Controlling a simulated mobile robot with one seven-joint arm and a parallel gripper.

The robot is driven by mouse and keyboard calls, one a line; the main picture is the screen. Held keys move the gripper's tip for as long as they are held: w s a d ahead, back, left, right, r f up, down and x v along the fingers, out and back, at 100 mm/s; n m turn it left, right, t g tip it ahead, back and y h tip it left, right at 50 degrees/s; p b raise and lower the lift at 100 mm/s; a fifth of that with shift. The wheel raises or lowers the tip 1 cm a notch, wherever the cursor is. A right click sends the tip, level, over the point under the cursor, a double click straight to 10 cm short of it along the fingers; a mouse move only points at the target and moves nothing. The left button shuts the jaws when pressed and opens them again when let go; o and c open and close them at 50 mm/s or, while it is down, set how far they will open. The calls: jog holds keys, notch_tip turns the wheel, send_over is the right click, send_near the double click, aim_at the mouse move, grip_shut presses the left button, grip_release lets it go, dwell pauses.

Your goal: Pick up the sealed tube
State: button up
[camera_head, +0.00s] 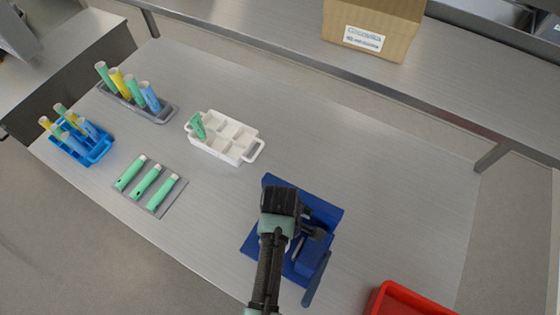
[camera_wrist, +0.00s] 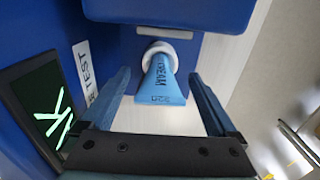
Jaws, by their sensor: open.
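The blue tube (camera_wrist: 164,80), marked CREAM, has its round end in a white ring (camera_wrist: 158,52) on the blue machine (camera_wrist: 185,12). Its flat, wide end points towards the wrist camera. My gripper (camera_wrist: 159,74) is open, with one finger on each side of the tube and a visible gap on both sides. In the head view my gripper (camera_head: 311,234) is over the blue machine (camera_head: 328,212). The tube is hidden there by my arm and the machine.
The machine's dark screen (camera_wrist: 45,105) shows green marks. A white divided tray (camera_head: 240,157) holds one green tube (camera_head: 198,126). A grey rack (camera_head: 168,113), a blue rack (camera_head: 97,153) and a grey mat (camera_head: 163,208) hold other tubes. A red bin (camera_head: 385,300) is front right.

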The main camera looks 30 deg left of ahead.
jog(key=shift+f, duration=0.3)
jog(key=shift+c, duration=0.3)
grip_shut()
jog(key=shift+r, duration=0.15)
notch_tip(320, 180, up, 10)
jog(key=shift+f+b, duration=0.15)
jog(key=shift+b, duration=0.5)
notch_tip(320, 180, up, 5)
jog(key=p, duration=0.5)
